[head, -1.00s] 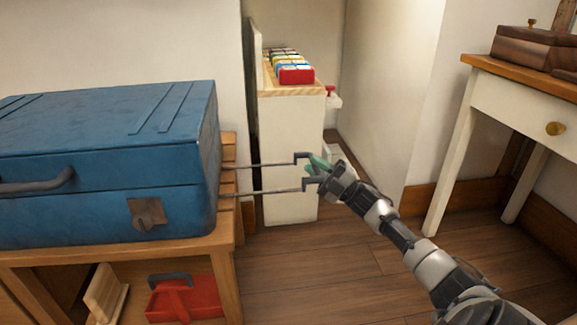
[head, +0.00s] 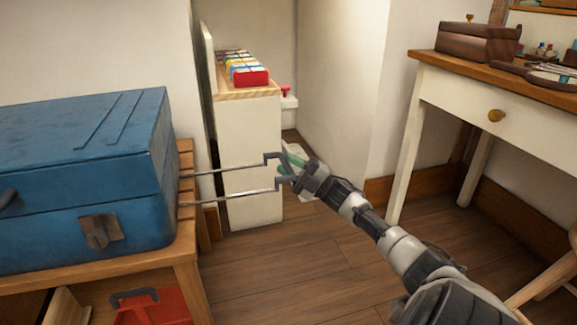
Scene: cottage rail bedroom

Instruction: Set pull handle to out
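A blue suitcase (head: 75,185) lies on a wooden bench at the left. Its pull handle (head: 225,170) sticks out of the right side as two thin metal rods with dark stepped ends, well clear of the case. My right gripper (head: 291,168) is at the outer end of the handle and appears shut on its crossbar, which it partly hides. A green piece shows at the fingers; I cannot tell what it belongs to. My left gripper is not in view.
A narrow white cabinet (head: 250,150) with colourful boxes on top stands just behind the handle. A white desk (head: 455,90) with a wooden box (head: 478,42) stands at the right. The wooden floor (head: 290,265) between bench and desk is clear.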

